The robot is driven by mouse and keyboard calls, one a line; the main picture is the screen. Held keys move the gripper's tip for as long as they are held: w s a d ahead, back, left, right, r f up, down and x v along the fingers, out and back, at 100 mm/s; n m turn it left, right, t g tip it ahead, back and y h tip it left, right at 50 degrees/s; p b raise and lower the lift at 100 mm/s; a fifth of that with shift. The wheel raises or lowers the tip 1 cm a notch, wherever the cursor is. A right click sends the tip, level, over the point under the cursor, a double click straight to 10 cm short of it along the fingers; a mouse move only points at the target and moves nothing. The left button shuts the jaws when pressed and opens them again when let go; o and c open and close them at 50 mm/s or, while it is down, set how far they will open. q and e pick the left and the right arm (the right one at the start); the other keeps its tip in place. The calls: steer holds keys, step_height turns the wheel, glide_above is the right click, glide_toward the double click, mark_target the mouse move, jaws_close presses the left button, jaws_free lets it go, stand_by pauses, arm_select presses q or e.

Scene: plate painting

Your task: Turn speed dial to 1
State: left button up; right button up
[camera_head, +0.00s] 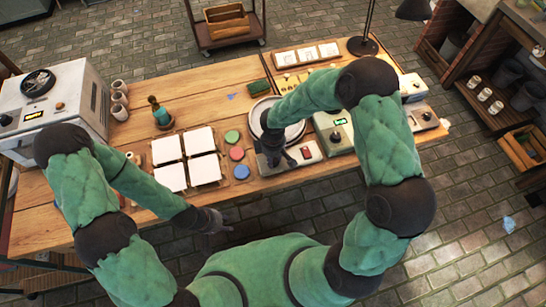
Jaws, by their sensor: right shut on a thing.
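A small control box (307,152) with a red switch sits at the table's front edge, below the round wheel with a pale plate (254,119). My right gripper (288,161) points down at the box's left part, shut on what appears to be the speed dial. The gripper hides the dial, so its setting cannot be read. My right forearm covers much of the wheel. My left gripper (215,226) hangs just in front of the table's edge, away from the box. It is too small and dark to tell whether it is open.
White tiles (203,140) and colored paint discs (236,154) lie left of the wheel. A pale device with a green display (338,122) stands to the right. A kiln-like machine (62,98) fills the left end. Bare wood (225,75) shows at the back.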

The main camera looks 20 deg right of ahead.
steer(key=o, duration=1.1)
steer(key=shift+o, duration=0.2)
step_height(320, 180, up, 12)
